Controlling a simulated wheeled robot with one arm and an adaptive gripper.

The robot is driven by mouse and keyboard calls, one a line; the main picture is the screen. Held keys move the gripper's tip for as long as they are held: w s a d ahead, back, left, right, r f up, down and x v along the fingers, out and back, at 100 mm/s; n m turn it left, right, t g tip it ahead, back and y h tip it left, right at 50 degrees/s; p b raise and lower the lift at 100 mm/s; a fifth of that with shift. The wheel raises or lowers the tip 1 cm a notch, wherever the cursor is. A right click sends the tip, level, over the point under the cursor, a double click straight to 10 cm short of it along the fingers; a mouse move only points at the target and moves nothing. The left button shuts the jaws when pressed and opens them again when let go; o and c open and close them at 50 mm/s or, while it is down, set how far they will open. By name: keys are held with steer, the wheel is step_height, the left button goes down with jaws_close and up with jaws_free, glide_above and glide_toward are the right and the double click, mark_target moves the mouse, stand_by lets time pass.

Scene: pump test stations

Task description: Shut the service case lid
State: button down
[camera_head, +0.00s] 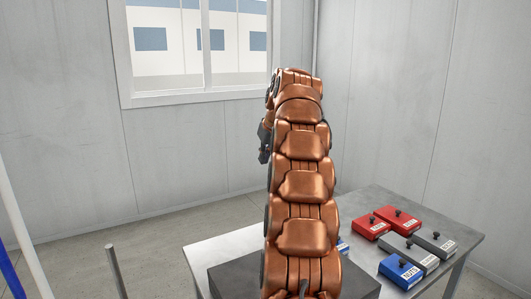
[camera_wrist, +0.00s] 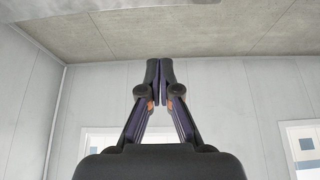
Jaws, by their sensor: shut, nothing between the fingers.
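I cannot pick out a service case or its lid in either view; my raised arm covers part of the table in the head view. My gripper (camera_wrist: 159,70) is shut in the wrist view, its fingertips together with nothing between them. In the head view part of my gripper (camera_head: 264,143) shows dark at the left side of my arm, well above the table, mostly hidden.
A grey table (camera_head: 375,205) carries red boxes (camera_head: 371,227), grey boxes (camera_head: 433,242) and a blue box (camera_head: 401,271), each with a black knob. Another blue thing (camera_head: 343,247) is mostly hidden by my arm. A grey post (camera_head: 117,270) stands at left. A window (camera_head: 195,45) is behind.

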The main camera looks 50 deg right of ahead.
step_height(320, 180, down, 6)
steer(key=p, duration=0.3)
steer(key=shift+s+a+f, duration=0.2)
steer(key=shift+s+a, duration=0.05)
steer(key=shift+s, duration=0.15)
stand_by(0.4)
steer(key=shift+s+f, duration=0.1)
stand_by(0.4)
